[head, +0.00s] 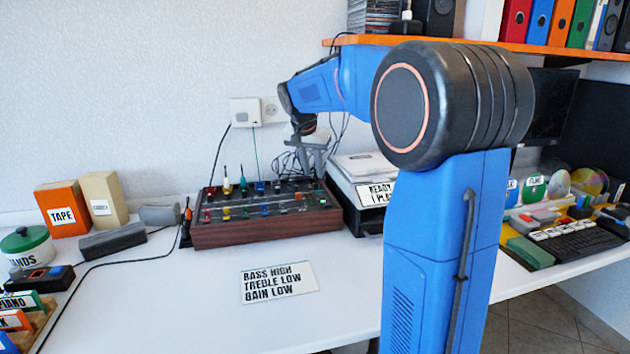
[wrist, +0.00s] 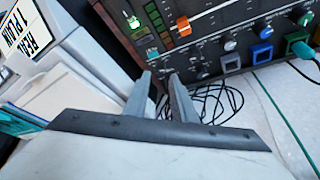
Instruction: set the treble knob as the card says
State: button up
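My gripper (head: 312,170) is above the mixer's back right part. In the wrist view its fingers (wrist: 162,77) are apart with nothing between them.
A white-topped stack with a black base (head: 366,190) stands close to the mixer's right. Loose black cables (wrist: 220,100) lie behind the mixer near my fingers. A wall socket (head: 245,112) is behind. An orange shelf (head: 570,48) overhangs at right.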

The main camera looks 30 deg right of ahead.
aim_at(315, 184)
jog(key=shift+x, duration=2.6)
grip_shut()
